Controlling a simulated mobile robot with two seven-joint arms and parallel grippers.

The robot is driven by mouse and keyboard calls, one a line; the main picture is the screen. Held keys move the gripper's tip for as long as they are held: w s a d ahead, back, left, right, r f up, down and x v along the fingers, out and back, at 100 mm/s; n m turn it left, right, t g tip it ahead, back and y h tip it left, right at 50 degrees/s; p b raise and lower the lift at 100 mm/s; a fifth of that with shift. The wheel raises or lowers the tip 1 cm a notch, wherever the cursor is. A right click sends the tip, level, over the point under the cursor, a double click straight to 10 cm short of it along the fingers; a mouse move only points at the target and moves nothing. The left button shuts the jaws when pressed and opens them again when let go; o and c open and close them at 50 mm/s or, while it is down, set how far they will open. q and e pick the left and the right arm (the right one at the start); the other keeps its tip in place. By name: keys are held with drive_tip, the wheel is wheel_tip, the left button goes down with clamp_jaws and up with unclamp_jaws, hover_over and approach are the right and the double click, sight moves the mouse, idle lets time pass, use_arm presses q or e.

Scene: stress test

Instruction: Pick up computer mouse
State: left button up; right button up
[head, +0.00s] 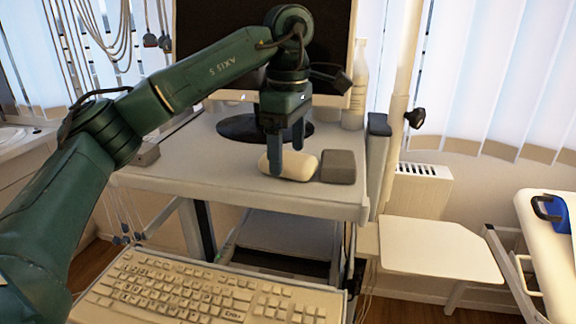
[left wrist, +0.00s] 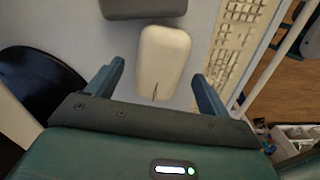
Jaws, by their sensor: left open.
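The computer mouse (head: 300,166) is a cream-white rounded thing on the grey cart top, near its front edge. In the left wrist view the mouse (left wrist: 163,62) lies between and just beyond my fingertips. My left gripper (head: 284,155) is open above the mouse, with its blue-green fingers pointing down. In the head view one finger covers part of the mouse. In the left wrist view the two fingers (left wrist: 160,82) stand apart on either side of the near end of the mouse, with gaps. My right gripper is not in view.
A dark grey block (head: 338,167) sits close to the right of the mouse. A monitor (head: 222,60) on a dark round base stands behind. A white bottle (head: 359,85) is at the back right. A keyboard (head: 190,290) lies lower in front. The cart top (head: 190,160) is clear at left.

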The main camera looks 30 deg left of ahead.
use_arm(q)
wheel_tip(320, 180, down, 2)
drive_tip(key=c, duration=1.1)
